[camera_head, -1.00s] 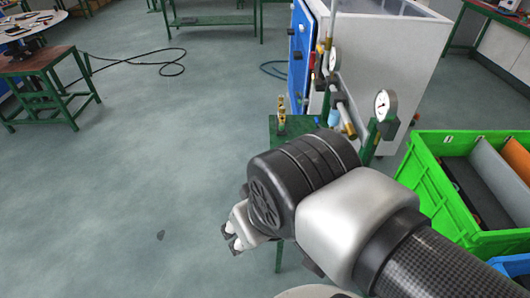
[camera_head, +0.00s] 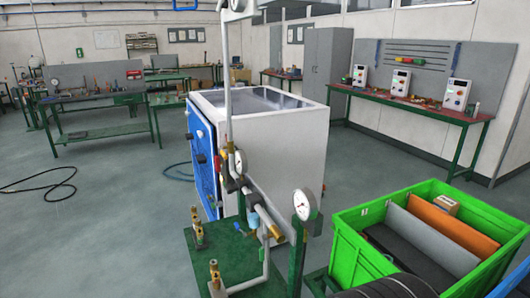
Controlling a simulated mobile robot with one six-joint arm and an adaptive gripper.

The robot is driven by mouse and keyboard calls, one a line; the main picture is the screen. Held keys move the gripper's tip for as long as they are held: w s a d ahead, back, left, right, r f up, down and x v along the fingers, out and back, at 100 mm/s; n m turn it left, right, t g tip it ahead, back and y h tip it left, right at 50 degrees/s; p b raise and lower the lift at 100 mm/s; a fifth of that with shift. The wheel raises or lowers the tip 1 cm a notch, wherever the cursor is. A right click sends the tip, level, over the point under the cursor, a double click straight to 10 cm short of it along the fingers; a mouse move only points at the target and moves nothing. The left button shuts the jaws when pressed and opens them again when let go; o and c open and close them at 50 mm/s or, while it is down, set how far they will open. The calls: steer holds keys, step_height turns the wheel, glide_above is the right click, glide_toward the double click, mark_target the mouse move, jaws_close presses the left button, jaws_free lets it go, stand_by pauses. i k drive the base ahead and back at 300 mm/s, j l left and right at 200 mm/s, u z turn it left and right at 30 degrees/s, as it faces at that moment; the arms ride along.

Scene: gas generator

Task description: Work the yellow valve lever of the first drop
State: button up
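A pipe assembly with brass fittings stands on a green metal stand (camera_head: 236,250) in front of the blue and white cabinet. A small pressure gauge (camera_head: 238,162) sits on its upright grey pipe, and a larger round gauge (camera_head: 304,205) stands to the right on a green post. Two short brass fittings (camera_head: 198,232) stand on the left of the stand. I cannot make out which part is the yellow valve lever of the first drop. My gripper is out of view; only a dark part of my arm shows at the bottom edge.
A green crate (camera_head: 352,236) with grey and orange panels stands close on the right. The white cabinet with a blue front (camera_head: 202,150) is behind the stand. Open floor (camera_head: 110,225) lies to the left, with a black cable (camera_head: 45,188) on it.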

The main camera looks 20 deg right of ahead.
mark_target(223, 154)
steer(key=i+j, duration=0.1)
steer(key=i, duration=0.4)
steer(key=i+j+z, duration=0.1)
steer(key=i, duration=0.4)
